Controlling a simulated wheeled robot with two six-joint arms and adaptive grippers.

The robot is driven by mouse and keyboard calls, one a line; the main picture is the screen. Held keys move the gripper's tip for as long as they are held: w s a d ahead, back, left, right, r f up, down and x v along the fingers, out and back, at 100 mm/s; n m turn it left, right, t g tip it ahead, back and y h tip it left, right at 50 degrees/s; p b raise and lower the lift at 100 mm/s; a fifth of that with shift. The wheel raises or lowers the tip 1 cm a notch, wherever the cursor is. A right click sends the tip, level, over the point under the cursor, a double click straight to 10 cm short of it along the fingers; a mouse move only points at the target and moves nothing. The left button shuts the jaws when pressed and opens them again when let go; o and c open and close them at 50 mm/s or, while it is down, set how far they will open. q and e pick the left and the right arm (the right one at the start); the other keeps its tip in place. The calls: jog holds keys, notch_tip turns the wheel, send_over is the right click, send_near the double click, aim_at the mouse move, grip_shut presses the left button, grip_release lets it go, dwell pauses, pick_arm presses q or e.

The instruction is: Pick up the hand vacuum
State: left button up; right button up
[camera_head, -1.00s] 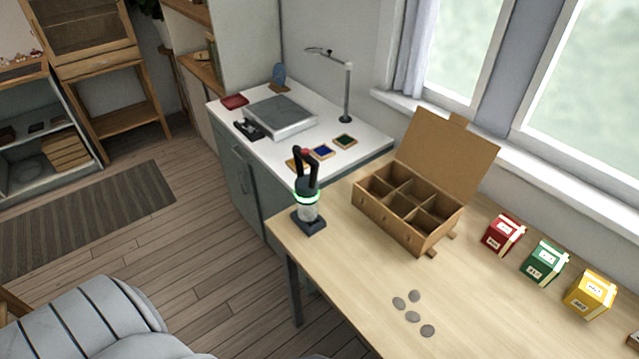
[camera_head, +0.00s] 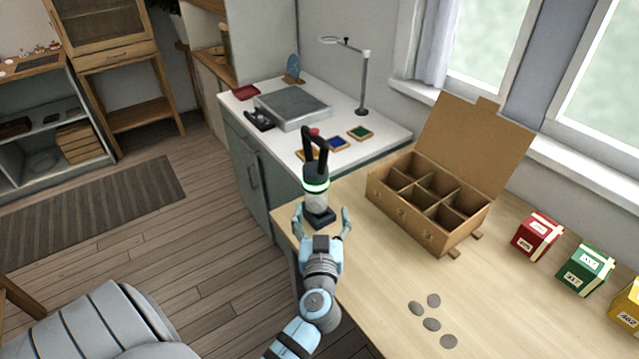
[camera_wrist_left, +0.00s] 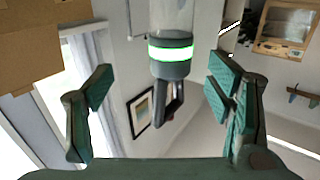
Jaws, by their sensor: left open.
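The hand vacuum (camera_head: 316,182) stands upright on a dark base (camera_head: 320,218) at the near-left corner of the wooden table. It has a black loop handle with a red spot on top, a glowing green ring and a clear lower part. My left gripper (camera_head: 321,222) is open, with one finger on each side of the vacuum's lower part. In the left wrist view the vacuum (camera_wrist_left: 172,48) shows between the two spread fingers of the left gripper (camera_wrist_left: 165,95), apart from both. My right gripper is not in view.
An open cardboard box with compartments (camera_head: 384,213) stands right of the vacuum on the table (camera_head: 380,275). Several grey discs (camera_head: 431,324) lie nearer. Red (camera_head: 535,236), green (camera_head: 584,270) and yellow boxes stand at right. A white counter (camera_head: 385,140) stands behind.

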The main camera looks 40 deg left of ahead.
aim_at(316, 186)
pick_arm(q)
jog(key=w+a, duration=0.2)
jog(key=w+a+r+p, duration=0.1)
jog(key=a, duration=0.1)
jog(key=shift+w+a+r, duration=0.2)
jog(key=shift+w+a, duration=0.15)
jog(key=shift+w, duration=0.05)
jog(key=p+x, duration=0.1)
jog(key=x, duration=0.4)
jog(key=shift+w+a, duration=0.3)
jog(key=shift+a, duration=0.1)
jog(key=shift+s, duration=0.1)
jog(key=shift+c, duration=0.7)
jog(key=shift+d, duration=0.1)
jog(key=c, duration=1)
jog(key=shift+c, duration=1.3)
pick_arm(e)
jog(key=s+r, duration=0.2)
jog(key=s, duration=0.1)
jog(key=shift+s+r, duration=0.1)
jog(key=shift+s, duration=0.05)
pick_arm(q)
jog(key=shift+r, duration=0.15)
